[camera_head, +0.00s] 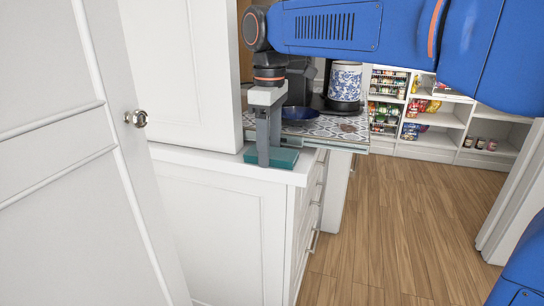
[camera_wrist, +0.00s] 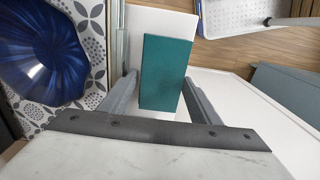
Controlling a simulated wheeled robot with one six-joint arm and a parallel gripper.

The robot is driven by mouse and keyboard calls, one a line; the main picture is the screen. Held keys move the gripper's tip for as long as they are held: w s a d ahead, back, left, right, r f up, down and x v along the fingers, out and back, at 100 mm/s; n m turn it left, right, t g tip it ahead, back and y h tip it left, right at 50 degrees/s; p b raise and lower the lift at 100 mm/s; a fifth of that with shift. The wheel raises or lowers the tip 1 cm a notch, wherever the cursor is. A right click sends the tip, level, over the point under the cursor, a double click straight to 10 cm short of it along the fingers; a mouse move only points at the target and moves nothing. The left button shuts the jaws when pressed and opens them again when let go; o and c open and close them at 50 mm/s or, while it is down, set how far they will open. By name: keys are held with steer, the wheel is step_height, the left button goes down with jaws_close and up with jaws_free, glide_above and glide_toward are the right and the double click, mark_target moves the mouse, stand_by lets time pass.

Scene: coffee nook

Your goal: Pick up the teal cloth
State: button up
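The teal cloth (camera_head: 286,158) is a flat, folded-looking rectangle on the white counter's corner. In the wrist view the cloth (camera_wrist: 165,72) lies between my two fingers, with its far end reaching beyond the fingertips. My gripper (camera_head: 264,162) points straight down at the cloth, its fingertips low and close to the counter, hiding part of the cloth. In the wrist view my gripper (camera_wrist: 160,82) is open, one finger near each long side of the cloth. I cannot tell whether the fingers touch it.
A blue bowl (camera_wrist: 42,52) sits on the patterned tray (camera_wrist: 92,40) left of my gripper. A blue-and-white canister (camera_head: 345,84) stands behind. The white cabinet (camera_head: 185,70) rises close on the left. The counter (camera_head: 228,165) ends just right of the cloth; wooden floor (camera_head: 400,230) lies beyond.

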steer(key=c, duration=0.7)
steer(key=shift+o, duration=0.2)
steer(key=shift+r, duration=0.1)
step_height(320, 180, up, 10)
steer(key=shift+o, duration=1)
